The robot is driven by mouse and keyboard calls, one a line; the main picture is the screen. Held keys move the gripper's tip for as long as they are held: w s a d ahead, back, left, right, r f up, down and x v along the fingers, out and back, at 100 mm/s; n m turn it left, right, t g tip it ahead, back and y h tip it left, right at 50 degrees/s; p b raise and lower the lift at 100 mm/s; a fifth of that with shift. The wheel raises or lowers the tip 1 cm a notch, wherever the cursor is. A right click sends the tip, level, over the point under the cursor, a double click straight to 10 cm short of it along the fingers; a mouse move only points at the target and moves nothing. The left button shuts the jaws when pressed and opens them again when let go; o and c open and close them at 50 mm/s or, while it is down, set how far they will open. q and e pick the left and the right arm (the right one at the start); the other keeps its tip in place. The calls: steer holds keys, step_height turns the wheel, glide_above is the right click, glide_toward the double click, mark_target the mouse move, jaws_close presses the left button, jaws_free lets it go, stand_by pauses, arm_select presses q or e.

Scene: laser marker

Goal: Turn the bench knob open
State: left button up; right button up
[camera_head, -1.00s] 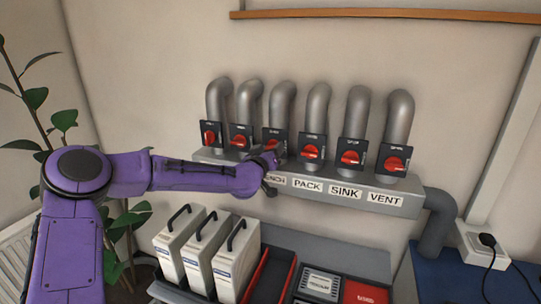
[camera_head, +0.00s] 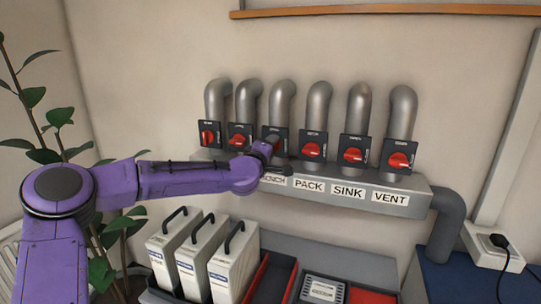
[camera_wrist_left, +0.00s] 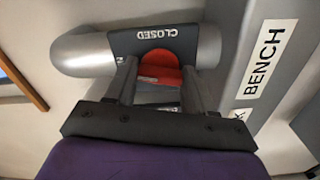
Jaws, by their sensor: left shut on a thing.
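The bench knob sits on a black plate (camera_head: 284,130) below the third pipe from the left, above the BENCH label (camera_head: 273,180). In the head view my left gripper (camera_head: 273,146) covers most of it. In the left wrist view the red bench knob (camera_wrist_left: 162,66) lies between the two fingers of my left gripper (camera_wrist_left: 158,74), which is shut on it. The word CLOSED shows on the plate (camera_wrist_left: 157,34) beyond the knob. The knob's exact angle is partly hidden by the fingers. My right gripper is not in view.
Similar red knobs stand close on both sides, including the PACK knob (camera_head: 312,149) to the right. The grey manifold (camera_head: 415,184) carries the pipes. White cases with black handles (camera_head: 232,265) and a red tray (camera_head: 269,282) stand below my arm.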

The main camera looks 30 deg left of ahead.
arm_select(q)
steer(key=shift+f+n+b, duration=0.1)
steer(key=shift+n+b, duration=0.7)
steer(key=shift+n, duration=0.7)
steer(key=o, duration=1)
steer(key=shift+o, duration=0.2)
steer(key=v, duration=1)
steer(key=shift+s, duration=0.35)
